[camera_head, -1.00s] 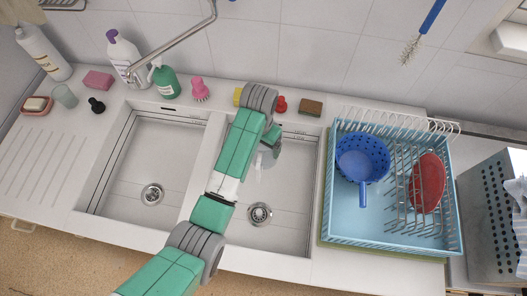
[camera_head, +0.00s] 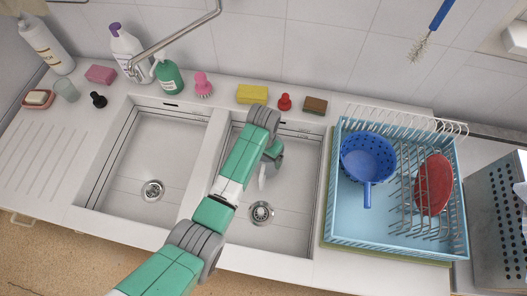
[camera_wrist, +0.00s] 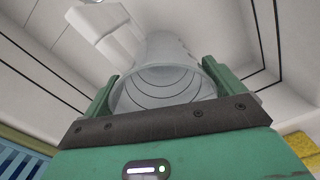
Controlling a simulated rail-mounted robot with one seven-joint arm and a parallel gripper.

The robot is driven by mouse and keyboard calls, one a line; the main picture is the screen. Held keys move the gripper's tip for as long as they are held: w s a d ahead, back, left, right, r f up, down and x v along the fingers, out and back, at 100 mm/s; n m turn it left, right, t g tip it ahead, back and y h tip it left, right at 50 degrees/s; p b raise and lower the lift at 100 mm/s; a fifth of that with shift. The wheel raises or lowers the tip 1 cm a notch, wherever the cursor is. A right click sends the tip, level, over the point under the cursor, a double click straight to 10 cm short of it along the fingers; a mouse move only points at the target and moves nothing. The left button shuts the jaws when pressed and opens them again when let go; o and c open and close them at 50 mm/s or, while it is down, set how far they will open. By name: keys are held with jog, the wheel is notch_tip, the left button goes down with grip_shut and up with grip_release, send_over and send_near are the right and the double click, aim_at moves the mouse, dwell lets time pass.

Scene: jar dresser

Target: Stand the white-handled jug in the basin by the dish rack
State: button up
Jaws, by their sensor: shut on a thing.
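The clear jug shows in the wrist view (camera_wrist: 163,88) between the two green fingers of my gripper (camera_wrist: 160,80), with its white handle (camera_wrist: 108,32) on the upper left side. My gripper is shut on the jug's body. In the head view my gripper (camera_head: 273,155) is over the right basin (camera_head: 296,215), beside the dish rack (camera_head: 330,225). Only a pale bit of the jug (camera_head: 263,177) shows there; my arm hides the rest. I cannot tell whether the jug touches the basin floor.
A drain (camera_head: 261,212) lies in the right basin's floor. The left basin (camera_head: 165,150) is empty. The rack holds a blue colander (camera_head: 368,158) and a red plate (camera_head: 433,185). A yellow sponge (camera_head: 252,94), red stopper (camera_head: 284,102) and brown sponge (camera_head: 315,105) line the back ledge.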

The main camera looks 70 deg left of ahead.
jog(key=shift+f, duration=0.1)
jog(key=shift+f, duration=0.1)
jog(key=o, duration=1)
notch_tip(320, 180, up, 12)
jog(key=shift+r+p, duration=0.25)
jog(key=shift+p, duration=0.8)
jog(key=shift+w, duration=0.1)
